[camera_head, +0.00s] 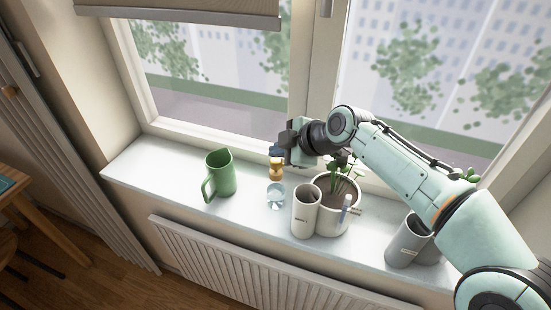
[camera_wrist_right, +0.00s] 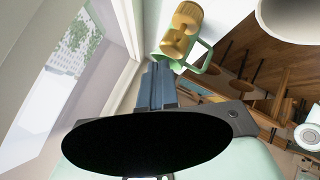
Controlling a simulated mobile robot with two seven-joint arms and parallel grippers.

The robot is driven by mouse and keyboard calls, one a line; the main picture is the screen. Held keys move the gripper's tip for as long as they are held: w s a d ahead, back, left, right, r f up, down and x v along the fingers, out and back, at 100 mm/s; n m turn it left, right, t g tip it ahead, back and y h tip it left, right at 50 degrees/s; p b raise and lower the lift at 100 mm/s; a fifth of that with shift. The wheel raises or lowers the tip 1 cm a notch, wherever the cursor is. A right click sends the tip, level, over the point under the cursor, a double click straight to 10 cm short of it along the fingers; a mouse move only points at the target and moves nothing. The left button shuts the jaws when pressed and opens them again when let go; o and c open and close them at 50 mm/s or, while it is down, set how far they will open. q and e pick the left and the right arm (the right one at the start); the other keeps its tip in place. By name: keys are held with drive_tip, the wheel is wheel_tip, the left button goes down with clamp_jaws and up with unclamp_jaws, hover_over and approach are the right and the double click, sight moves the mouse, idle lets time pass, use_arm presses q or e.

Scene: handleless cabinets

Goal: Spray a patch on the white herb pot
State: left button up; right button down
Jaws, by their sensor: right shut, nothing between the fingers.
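A small glass bottle (camera_head: 275,195) with a gold top (camera_head: 276,170), which looks like the sprayer, stands upright left of the cylinder. My right gripper (camera_head: 277,151) is shut and empty, just above the gold top in the picture; I cannot tell if they touch. In the right wrist view the shut fingers (camera_wrist_right: 157,72) point toward the gold top (camera_wrist_right: 182,30), with a gap visible. My left gripper is out of view.
A green jug (camera_head: 220,174) stands left on the sill (camera_head: 150,172); it also shows in the right wrist view (camera_wrist_right: 203,60). A grey container (camera_head: 403,246) stands at the right, under my arm. The window is close behind; a radiator (camera_head: 260,265) is below.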

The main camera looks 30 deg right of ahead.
sight(279, 164)
drive_tip(key=shift+s+r+p, duration=0.1)
drive_tip(key=shift+r+p, duration=1.85)
drive_tip(key=shift+r, duration=0.4)
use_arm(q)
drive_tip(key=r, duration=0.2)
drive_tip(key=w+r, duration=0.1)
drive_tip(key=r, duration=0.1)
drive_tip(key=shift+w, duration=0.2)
use_arm(e)
drive_tip(key=shift+s+a, duration=0.1)
